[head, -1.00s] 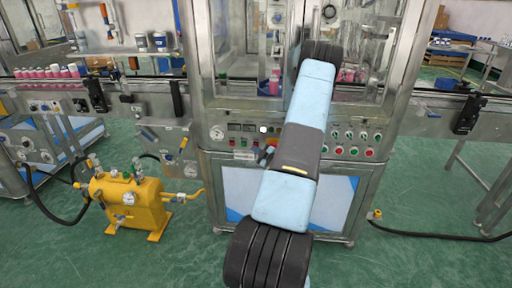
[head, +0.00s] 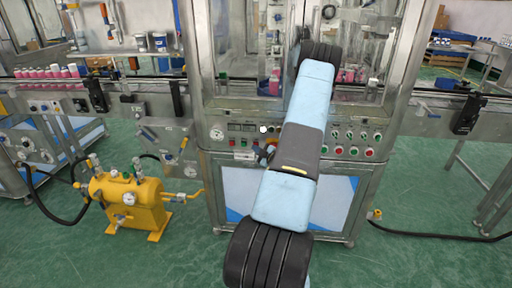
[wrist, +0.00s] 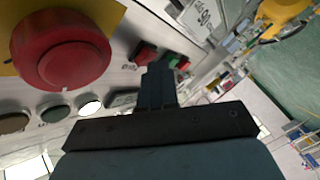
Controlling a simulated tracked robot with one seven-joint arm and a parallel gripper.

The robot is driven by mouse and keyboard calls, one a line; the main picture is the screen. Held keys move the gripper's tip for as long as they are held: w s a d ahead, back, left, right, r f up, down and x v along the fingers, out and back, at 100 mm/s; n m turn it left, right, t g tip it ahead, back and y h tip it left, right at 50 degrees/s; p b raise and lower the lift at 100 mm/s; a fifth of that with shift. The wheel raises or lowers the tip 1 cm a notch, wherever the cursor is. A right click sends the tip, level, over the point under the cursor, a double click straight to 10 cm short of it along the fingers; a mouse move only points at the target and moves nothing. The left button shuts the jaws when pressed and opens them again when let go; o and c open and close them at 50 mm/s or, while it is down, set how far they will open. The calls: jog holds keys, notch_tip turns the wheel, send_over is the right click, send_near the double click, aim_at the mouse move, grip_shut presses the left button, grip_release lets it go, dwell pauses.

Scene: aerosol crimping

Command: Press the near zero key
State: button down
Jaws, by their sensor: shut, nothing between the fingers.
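My gripper (wrist: 157,72) is shut and empty. In the wrist view its dark fingertips are in front of the control panel, close to a red square key (wrist: 144,51) with small lettering below it. A second small red key (wrist: 183,63) and a green key (wrist: 173,59) are just right of the fingertips. The lettering is too small to read, so I cannot tell which key is the near zero key. The fingertips overlap the panel in view; contact cannot be told. In the head view my gripper (head: 265,155) is small and dark, low at the panel.
A large red mushroom button (wrist: 62,50) on a yellow plate is left of the fingers. A lit white button (wrist: 90,105) and a dark green button (wrist: 56,113) are below it. A yellow pump unit (head: 128,203) stands on the floor at left.

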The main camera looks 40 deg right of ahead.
dwell(0.6)
jog(key=shift+s+a, duration=0.5)
jog(key=shift+a, duration=0.05)
jog(key=shift+a, duration=0.1)
jog(key=s+a, duration=0.3)
jog(key=shift+s+a, duration=0.1)
jog(key=shift+a, duration=0.2)
dwell(0.8)
